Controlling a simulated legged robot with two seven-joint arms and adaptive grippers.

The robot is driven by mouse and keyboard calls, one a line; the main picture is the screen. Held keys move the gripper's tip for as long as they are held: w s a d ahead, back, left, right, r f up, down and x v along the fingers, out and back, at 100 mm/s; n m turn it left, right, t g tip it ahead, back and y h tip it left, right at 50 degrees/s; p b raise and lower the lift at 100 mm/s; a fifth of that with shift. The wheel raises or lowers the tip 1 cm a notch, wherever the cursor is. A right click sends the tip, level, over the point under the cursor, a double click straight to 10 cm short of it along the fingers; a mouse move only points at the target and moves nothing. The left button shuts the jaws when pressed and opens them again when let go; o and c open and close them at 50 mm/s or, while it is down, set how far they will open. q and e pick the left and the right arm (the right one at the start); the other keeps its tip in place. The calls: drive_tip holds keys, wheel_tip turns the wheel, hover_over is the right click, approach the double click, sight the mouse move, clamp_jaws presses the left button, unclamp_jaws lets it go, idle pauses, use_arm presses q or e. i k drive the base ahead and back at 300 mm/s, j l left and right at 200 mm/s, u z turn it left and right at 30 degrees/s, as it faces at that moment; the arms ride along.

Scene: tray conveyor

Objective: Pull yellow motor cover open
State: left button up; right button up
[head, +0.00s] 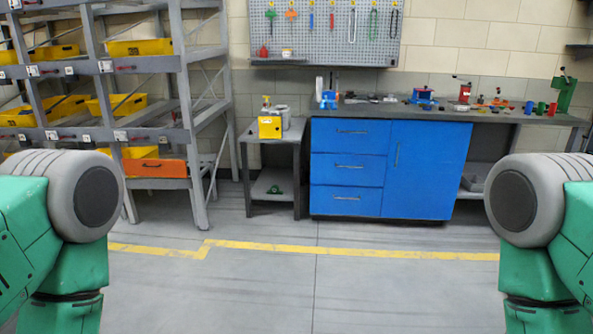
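A small yellow box-shaped cover (270,127) stands on a small grey side table (284,137), left of the blue workbench. It looks like the motor cover, with a small dark mark on its front and a grey cylindrical part (281,114) behind it. It appears closed, but it is too small to be sure. My green and grey arms show at the left and right edges, far from it. Both grippers are out of view.
A blue workbench (348,152) with drawers stands right of the side table, with several tools on top. A grey rack (190,110) with yellow bins and an orange drawer (155,168) stands at the left. The floor (310,290) in front is clear, crossed by a yellow line (350,250).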

sight(269, 127)
drive_tip(key=i, duration=2)
